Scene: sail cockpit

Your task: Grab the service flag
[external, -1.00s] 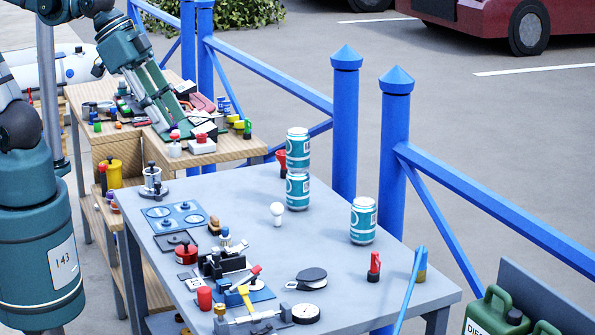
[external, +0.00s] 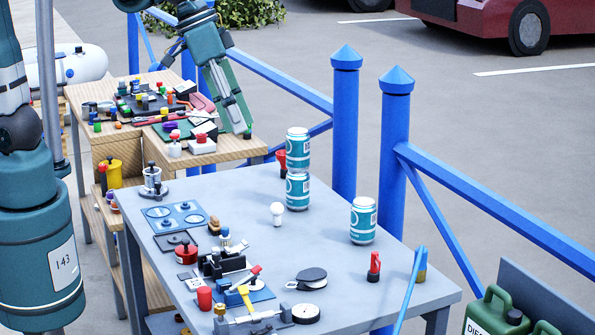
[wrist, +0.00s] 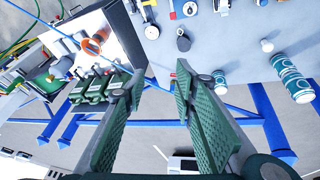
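I cannot pick out a service flag for certain in either view. A slim blue stick (external: 409,290) leans up at the front right of the grey table, beside an olive-yellow item. A thin blue rod (wrist: 75,40) crosses the left of the wrist view towards the space between my fingers; I cannot tell if it is the same stick. My gripper (wrist: 158,75) has its two green fingers spread apart with nothing held between them. In the external view my arm's lower end (external: 240,128) is by the right end of the wooden bench; its fingertips are not clear there.
The grey table (external: 330,240) carries three teal cans, with two stacked (external: 298,170), a white bulb (external: 277,214), a red item (external: 374,267) and several tools. Blue fence posts (external: 394,170) stand behind it. Green jerrycans (external: 492,312) are at the lower right. The wooden bench (external: 235,152) is cluttered.

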